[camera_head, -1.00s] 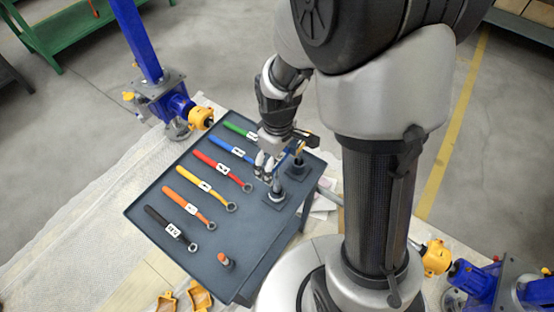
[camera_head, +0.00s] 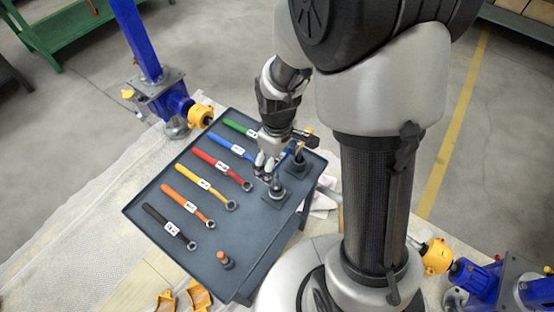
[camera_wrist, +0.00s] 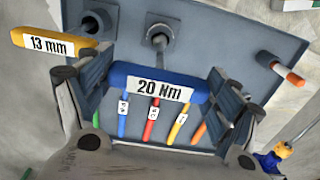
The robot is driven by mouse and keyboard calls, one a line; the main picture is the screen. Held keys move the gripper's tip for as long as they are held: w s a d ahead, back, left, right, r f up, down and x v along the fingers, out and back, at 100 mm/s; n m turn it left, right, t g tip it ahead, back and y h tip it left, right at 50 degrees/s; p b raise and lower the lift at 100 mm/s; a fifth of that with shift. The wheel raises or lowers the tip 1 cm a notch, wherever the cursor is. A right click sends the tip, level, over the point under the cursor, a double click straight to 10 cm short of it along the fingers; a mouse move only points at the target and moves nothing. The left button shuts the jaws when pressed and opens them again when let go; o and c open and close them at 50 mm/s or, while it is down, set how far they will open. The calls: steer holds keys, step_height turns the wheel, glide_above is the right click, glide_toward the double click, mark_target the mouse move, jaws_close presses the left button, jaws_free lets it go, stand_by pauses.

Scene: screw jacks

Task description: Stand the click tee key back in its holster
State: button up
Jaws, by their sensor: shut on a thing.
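The click tee key has a blue handle labelled 20 Nm (camera_wrist: 155,85). My gripper (camera_head: 265,168) is shut across this handle, with one finger at each end of it in the wrist view. The key's dark shaft (camera_head: 277,184) points down at the nearer dark holster (camera_head: 274,196) on the trolley top; the holster shows in the wrist view (camera_wrist: 170,52). The shaft lines up with the holster, but I cannot tell how deep it sits. The handle is mostly hidden by my gripper in the head view.
Several coloured ring spanners lie on the grey trolley (camera_head: 150,232). A small orange-topped post (camera_head: 225,260) stands near its front edge.

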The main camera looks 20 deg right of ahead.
steer(key=shift+f+b, duration=1.55)
steer(key=shift+f, duration=0.6)
steer(key=o, duration=1.4)
steer(key=shift+o, duration=0.2)
step_height(320, 180, up, 11)
steer(key=shift+f, duration=0.2)
steer(key=shift+r, duration=0.75)
